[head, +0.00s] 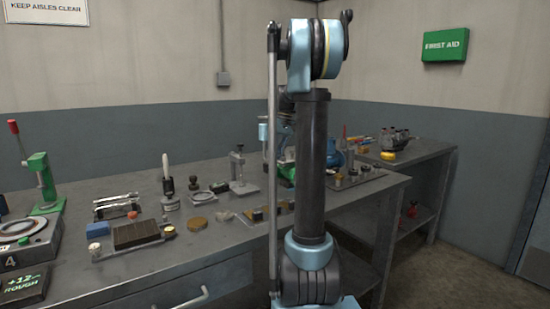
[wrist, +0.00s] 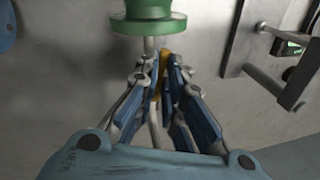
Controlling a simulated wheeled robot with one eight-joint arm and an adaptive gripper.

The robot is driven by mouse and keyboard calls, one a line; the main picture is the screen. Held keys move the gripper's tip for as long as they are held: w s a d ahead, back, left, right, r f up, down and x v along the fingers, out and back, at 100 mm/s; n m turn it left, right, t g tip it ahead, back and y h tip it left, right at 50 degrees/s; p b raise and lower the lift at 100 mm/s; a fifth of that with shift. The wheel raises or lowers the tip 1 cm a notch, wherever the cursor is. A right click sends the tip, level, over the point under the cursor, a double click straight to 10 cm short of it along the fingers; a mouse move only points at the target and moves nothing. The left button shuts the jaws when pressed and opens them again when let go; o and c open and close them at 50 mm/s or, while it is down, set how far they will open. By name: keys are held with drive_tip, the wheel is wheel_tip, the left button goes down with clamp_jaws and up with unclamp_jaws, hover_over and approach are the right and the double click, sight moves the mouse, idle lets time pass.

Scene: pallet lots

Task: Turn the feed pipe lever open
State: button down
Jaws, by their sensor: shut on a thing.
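In the wrist view, my gripper (wrist: 160,82) has its blue fingers close together on a narrow yellow piece, which looks like the lever (wrist: 163,62). Only a thin strip of the lever shows between the fingertips; the rest is hidden by them. A green round flanged body (wrist: 149,22) stands just beyond the fingertips, with a thin grey stem below it. How far the lever is turned cannot be told. In the head view, my arm hides most of the gripper and the lever.
A grey metal bench (head: 190,262) carries several tools, including a green press (head: 42,180) at the left and a small clamp stand (head: 238,168). A second bench (head: 425,152) stands at the right. In the wrist view, a metal bracket (wrist: 270,45) is at the upper right.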

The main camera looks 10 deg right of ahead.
drive_tip(key=shift+w+d+n, duration=0.15)
drive_tip(key=shift+d+n, duration=0.1)
drive_tip(key=shift+n, duration=0.45)
drive_tip(key=c, duration=1.7)
unclamp_jaws()
drive_tip(key=r, duration=0.4)
drive_tip(key=d+r, duration=0.1)
drive_tip(key=r, duration=0.2)
drive_tip(key=w+d+r, duration=0.1)
drive_tip(key=r, duration=0.3)
drive_tip(key=shift+d+r, duration=0.15)
drive_tip(key=shift+r, duration=0.15)
drive_tip(key=shift+s, duration=0.15)
